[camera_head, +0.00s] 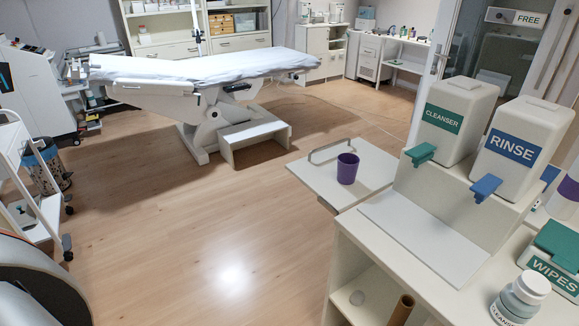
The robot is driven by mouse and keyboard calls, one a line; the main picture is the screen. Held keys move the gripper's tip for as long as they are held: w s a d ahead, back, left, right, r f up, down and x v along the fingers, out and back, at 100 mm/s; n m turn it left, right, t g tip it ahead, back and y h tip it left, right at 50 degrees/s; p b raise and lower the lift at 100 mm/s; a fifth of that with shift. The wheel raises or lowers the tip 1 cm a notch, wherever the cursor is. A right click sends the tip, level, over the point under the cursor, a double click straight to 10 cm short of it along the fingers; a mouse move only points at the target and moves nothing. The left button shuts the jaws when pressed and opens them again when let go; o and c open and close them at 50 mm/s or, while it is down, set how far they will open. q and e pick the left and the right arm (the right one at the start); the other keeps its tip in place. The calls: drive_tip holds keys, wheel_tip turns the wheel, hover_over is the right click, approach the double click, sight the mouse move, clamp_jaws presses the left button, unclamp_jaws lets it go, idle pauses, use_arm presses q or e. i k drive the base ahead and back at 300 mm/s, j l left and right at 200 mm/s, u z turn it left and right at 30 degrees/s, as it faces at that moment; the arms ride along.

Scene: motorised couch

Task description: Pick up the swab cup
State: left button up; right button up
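A small purple cup (347,168) stands upright on a white side shelf (322,183) that juts from the counter on the right. It is the only open cup I can make out, and I take it as the swab cup; no label shows on it. Its inside looks dark and I cannot tell what it holds. A grey curved handle or rail (330,149) rises at the shelf's back edge, behind the cup. Neither of my grippers shows in the head view, and nothing touches the cup.
White CLEANSER (447,118) and RINSE (518,150) dispensers stand on the counter right of the cup. A WIPES box (555,258) and white bottle (520,298) are nearer. The couch (190,75) is at the back. The wooden floor left of the shelf is clear.

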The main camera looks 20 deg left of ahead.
sight(347, 169)
drive_tip(key=u, duration=0.4)
drive_tip(key=i+j+z, duration=0.1)
drive_tip(key=z, duration=0.35)
drive_tip(key=j+z, duration=0.2)
drive_tip(key=z, duration=0.25)
drive_tip(key=i+j+z, duration=0.1)
drive_tip(key=j+z, duration=0.15)
drive_tip(key=z, duration=0.2)
drive_tip(key=j+z, duration=0.5)
drive_tip(key=j, duration=0.9)
drive_tip(key=k+j+z, duration=0.1)
drive_tip(key=j, duration=0.35)
